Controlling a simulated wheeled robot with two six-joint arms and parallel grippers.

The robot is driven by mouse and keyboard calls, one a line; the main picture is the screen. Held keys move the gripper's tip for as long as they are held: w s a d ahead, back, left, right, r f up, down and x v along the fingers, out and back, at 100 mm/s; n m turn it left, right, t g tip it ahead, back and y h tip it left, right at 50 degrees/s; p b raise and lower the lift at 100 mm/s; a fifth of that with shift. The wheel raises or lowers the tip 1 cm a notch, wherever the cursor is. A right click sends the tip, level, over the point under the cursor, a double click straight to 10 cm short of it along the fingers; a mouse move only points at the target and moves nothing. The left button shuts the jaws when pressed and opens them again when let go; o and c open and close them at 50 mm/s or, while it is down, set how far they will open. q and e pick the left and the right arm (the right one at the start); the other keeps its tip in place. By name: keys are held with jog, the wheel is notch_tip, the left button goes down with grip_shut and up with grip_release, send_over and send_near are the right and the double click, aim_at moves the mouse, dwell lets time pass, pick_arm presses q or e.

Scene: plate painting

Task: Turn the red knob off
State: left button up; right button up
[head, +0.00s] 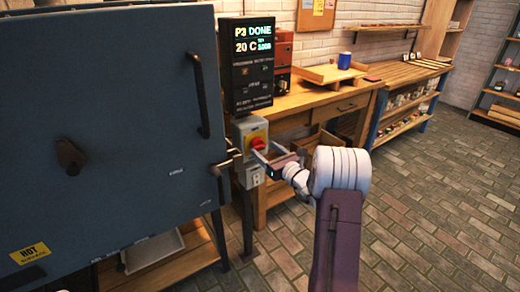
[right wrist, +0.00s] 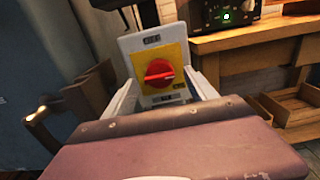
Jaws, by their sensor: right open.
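The red knob (head: 257,144) sits on a yellow plate on a grey switch box (head: 240,127), below the black display panel. In the right wrist view the knob (right wrist: 159,73) is centred ahead, its grip bar lying roughly horizontal with a pale mark at its right end. My right gripper (head: 262,155) is in front of the box, its fingers reaching to either side of the knob. In the wrist view the fingers (right wrist: 160,92) stand apart, left and right of the yellow plate. I cannot tell whether they touch anything. My left gripper is not in view.
The big blue-grey kiln (head: 120,120) with a handle and a "HOT" label fills the left. The display panel (head: 252,66) reads "P3 DONE" and "20 C". A wooden bench (head: 310,100) stands behind. The brick floor (head: 440,200) on the right is clear.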

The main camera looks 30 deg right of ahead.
aim_at(260, 148)
jog(key=shift+w+a, duration=0.15)
jog(key=shift+w, duration=1.35)
jog(key=c, duration=1.3)
jog(key=shift+f+n+b, duration=0.1)
jog(key=shift+n+b, duration=0.2)
jog(key=shift+b, duration=0.35)
jog(key=n+b, duration=0.5)
jog(key=b, duration=0.3)
jog(key=n+b, duration=0.5)
jog(key=b, duration=0.3)
jog(key=n+b, duration=0.5)
jog(key=b, duration=0.3)
jog(key=shift+a+f, duration=0.25)
jog(key=shift+f, duration=0.1)
jog(key=shift+r+n+b, duration=0.15)
jog(key=shift+n+b, duration=1.05)
jog(key=shift+b, duration=0.2)
jog(key=shift+r, duration=0.1)
